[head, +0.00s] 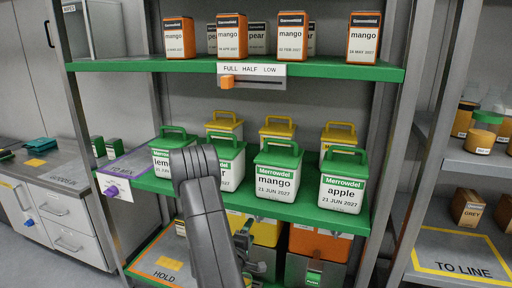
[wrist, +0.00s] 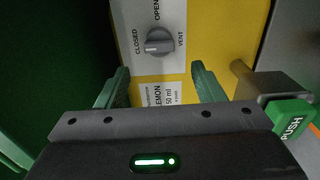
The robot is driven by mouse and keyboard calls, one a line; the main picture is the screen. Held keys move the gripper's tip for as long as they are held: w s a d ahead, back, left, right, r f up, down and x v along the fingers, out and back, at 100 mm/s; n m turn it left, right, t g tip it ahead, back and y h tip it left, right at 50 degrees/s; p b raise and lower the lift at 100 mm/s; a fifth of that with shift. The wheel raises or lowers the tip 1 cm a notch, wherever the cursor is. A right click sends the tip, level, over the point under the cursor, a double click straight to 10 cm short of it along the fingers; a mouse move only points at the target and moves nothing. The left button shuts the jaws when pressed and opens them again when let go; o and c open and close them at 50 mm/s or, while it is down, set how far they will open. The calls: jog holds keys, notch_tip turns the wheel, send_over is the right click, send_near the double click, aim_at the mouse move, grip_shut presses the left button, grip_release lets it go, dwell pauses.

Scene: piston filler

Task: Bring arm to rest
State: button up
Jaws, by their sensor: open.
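My arm (head: 205,220) rises from the bottom of the head view, in front of the green-shelved rack. My gripper (head: 243,240) is at the lower shelf level and partly hidden by the arm. In the wrist view my gripper (wrist: 157,88) is open, with green fingers apart and nothing between them. Beyond the fingers is a yellow unit with a grey knob (wrist: 158,42) on a white plate marked CLOSED, OPEN and VENT. The knob's light mark points toward CLOSED.
A green PUSH button (wrist: 291,122) is close to my gripper's right. The green middle shelf (head: 290,208) overhangs my gripper and holds several lidded tubs, including mango (head: 277,178) and apple (head: 342,185). Grey floor shows at far left.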

aim_at(257, 219)
jog(key=b+x, duration=0.1)
jog(key=x, duration=0.7)
jog(key=shift+w, duration=0.1)
